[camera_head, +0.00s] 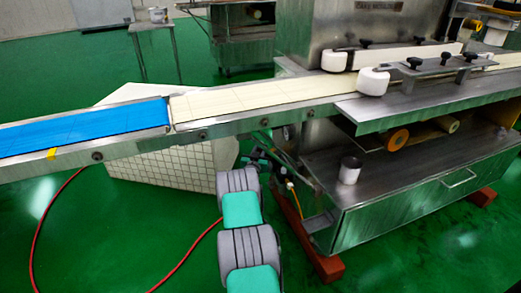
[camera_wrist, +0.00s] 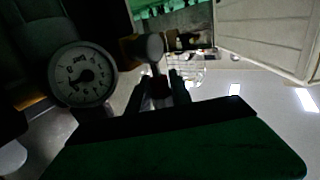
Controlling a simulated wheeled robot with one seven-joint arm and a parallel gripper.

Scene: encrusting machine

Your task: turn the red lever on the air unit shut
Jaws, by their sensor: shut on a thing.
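The air unit's round white pressure gauge (camera_wrist: 82,75) fills the left of the wrist view. A brass-coloured fitting (camera_wrist: 130,46) and a pale round-ended part are beside it. My gripper (camera_wrist: 161,90) has its two dark fingers closed around a small dark piece just below that part. This piece sits where the red lever is, but its colour is too dark to read clearly. In the head view my gripper (camera_head: 258,153) reaches under the conveyor edge to the air unit (camera_head: 284,172), at the machine's left side. The lever is not distinguishable there.
A white tiled box (camera_head: 165,170) stands to the left. The steel cabinet (camera_head: 405,195) stands to the right with a small cup (camera_head: 350,170) on it. A red hose (camera_head: 185,258) lies on the green floor.

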